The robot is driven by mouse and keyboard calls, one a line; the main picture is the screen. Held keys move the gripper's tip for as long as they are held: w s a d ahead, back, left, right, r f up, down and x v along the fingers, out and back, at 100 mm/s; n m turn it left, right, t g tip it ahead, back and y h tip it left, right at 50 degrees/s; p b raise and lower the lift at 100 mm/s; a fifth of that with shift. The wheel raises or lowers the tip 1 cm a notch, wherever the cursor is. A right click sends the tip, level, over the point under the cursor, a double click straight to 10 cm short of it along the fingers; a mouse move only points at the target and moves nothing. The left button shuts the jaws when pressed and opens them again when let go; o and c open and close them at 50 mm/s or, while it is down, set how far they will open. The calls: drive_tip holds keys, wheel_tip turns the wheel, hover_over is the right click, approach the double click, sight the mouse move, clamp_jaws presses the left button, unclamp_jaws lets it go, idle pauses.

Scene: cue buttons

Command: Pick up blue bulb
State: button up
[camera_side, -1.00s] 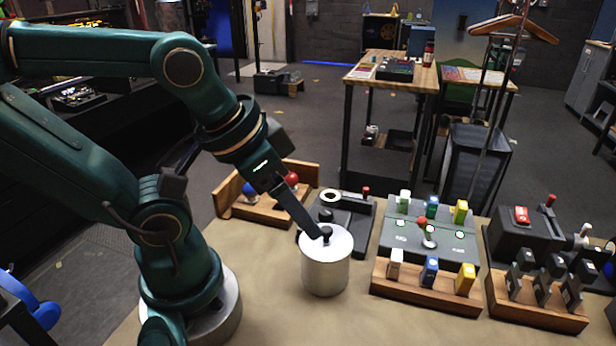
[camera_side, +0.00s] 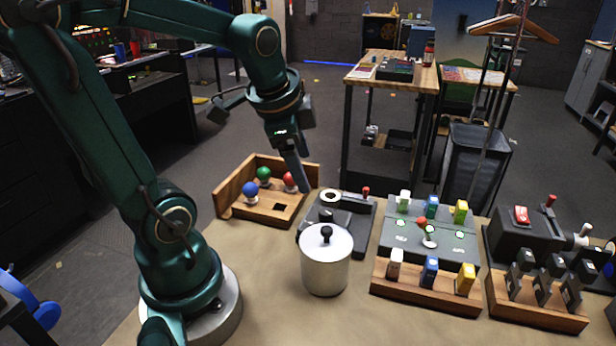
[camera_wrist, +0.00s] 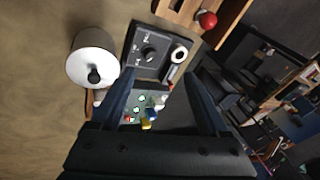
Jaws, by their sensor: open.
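The blue bulb (camera_side: 250,189) stands at the left of a wooden tray (camera_side: 232,190), beside a green bulb (camera_side: 264,174) and a red bulb (camera_side: 290,180). My gripper (camera_side: 302,186) is open and empty, above the tray's right side near the red bulb, and apart from the blue bulb. The wrist view shows the gripper's two fingers (camera_wrist: 160,100) spread apart. It also shows the red bulb (camera_wrist: 207,19) at the top; the blue bulb is out of that view.
A white canister (camera_side: 326,262) with a black knob stands in front of the tray. A dark dial box (camera_side: 350,220) is right of the tray. A panel with coloured blocks (camera_side: 428,240) lies further right. The tan tabletop left of the canister is clear.

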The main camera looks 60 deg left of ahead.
drive_tip(key=s+a+f+g, duration=0.1)
drive_tip(key=a+f+g, duration=0.15)
drive_tip(key=a, duration=0.55)
drive_tip(key=n+g, duration=0.1)
drive_tip(key=n, duration=0.2)
hover_over(251, 184)
drive_tip(key=d, duration=0.1)
drive_tip(key=f, duration=0.3)
drive_tip(key=shift+w+d+f, duration=0.2)
drive_tip(key=shift+s+a+f, duration=0.2)
drive_tip(key=shift+s, duration=0.05)
drive_tip(key=shift+x, duration=2.5)
drive_tip(key=shift+s, duration=0.1)
clamp_jaws()
drive_tip(key=a+v, duration=0.2)
drive_tip(key=v, duration=0.7)
drive_tip(key=shift+w+r, duration=0.25)
drive_tip(key=shift+r, duration=0.4)
drive_tip(key=shift+d, duration=0.1)
